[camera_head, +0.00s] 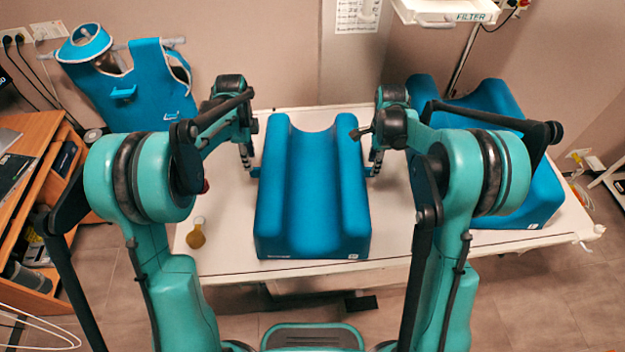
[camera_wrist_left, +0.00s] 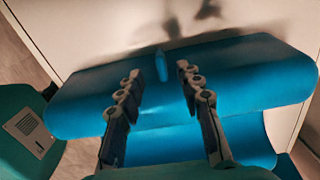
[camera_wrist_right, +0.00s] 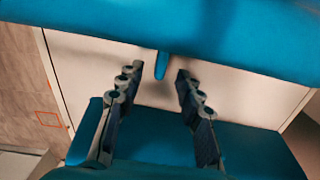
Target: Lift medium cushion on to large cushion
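The medium cushion (camera_head: 312,235), blue with a long groove, lies on the white table between my grippers. It has a small tab on each side. My left gripper (camera_head: 248,163) is at its left side; in the left wrist view the fingers (camera_wrist_left: 159,72) are apart with the tab (camera_wrist_left: 161,66) between them. My right gripper (camera_head: 375,162) is at its right side; in the right wrist view the fingers (camera_wrist_right: 158,72) are apart around the other tab (camera_wrist_right: 162,62). The large blue cushion (camera_head: 535,195) is at the table's right end, partly hidden by my right arm.
A blue apron (camera_head: 135,85) hangs on the wall behind. A wooden desk (camera_head: 35,130) is at far left. A white tray (camera_head: 445,12) hangs at upper right.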

